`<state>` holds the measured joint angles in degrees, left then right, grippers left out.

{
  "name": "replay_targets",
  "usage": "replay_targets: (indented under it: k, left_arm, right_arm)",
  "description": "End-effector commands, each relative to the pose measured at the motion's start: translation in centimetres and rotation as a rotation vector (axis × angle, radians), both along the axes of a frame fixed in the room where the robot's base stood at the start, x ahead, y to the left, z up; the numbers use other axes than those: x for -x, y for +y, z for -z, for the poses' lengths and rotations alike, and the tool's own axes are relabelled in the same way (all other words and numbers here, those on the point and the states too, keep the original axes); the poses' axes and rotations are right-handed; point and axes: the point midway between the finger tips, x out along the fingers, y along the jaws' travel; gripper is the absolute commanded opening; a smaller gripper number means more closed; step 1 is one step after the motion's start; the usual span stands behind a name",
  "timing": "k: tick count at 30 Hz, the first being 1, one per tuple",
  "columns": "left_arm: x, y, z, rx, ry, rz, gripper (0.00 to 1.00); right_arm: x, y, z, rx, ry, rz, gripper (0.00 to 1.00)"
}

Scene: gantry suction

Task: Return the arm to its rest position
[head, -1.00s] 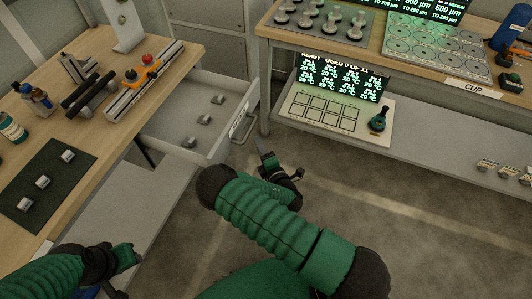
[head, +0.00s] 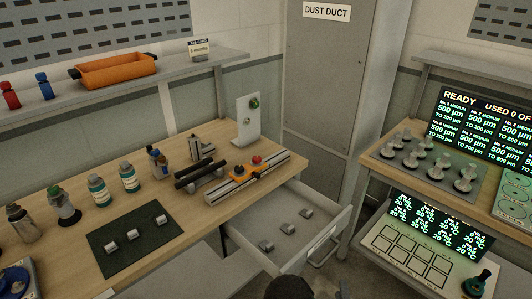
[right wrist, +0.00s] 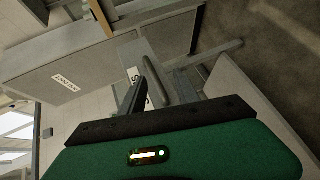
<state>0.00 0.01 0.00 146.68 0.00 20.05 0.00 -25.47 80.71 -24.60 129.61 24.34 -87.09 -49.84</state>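My right gripper (head: 350,288) shows only as a small dark part at the bottom edge of the head view, below the open drawer's handle. A dark rounded part of my right arm is beside it. In the right wrist view, a dark finger (right wrist: 135,96) stands out beyond the green wrist housing, with the labelled drawer front behind it. I cannot make out the gap between the fingers, and no object shows held. My left gripper is out of view.
The drawer (head: 330,238) stands open with several small metal pieces inside. The wooden bench (head: 75,265) carries bottles, a dark mat (head: 105,243) and a rail fixture (head: 250,178). A second bench (head: 385,180) with screens stands at right. An orange tray (head: 115,70) is on the shelf.

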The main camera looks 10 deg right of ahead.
Motion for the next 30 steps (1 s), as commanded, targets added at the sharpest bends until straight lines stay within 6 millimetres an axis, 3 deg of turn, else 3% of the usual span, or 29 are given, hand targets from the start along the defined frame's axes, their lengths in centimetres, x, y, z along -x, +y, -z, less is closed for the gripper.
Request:
replay_targets:
  k: [2, 5, 8, 12, 16, 21, 30]
  left_arm:
    - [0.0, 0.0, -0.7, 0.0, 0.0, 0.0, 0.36]
    - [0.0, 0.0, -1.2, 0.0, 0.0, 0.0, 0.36]
    - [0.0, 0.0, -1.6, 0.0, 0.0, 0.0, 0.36]
    - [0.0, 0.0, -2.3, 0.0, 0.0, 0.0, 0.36]
    - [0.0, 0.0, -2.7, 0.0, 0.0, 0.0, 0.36]
    - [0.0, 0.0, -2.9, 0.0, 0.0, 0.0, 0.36]
    - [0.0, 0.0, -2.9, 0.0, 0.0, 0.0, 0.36]
  right_arm:
    - [-0.5, -0.1, -1.1, -0.222, 0.059, 0.154, 0.38]
    - [0.1, 1.5, -2.1, -0.529, 0.172, 0.336, 0.38]
    - [1.6, 4.2, -4.4, -0.787, 0.292, 0.477, 0.38]
    - [5.5, 7.9, -9.7, -1.044, 0.465, 0.639, 0.38]
    - [10.3, 9.5, -14.4, -1.139, 0.595, 0.768, 0.38]
    - [14.5, 9.6, -17.4, -1.146, 0.666, 0.879, 0.38]
    - [15.2, 9.6, -17.6, -1.143, 0.678, 0.898, 0.38]
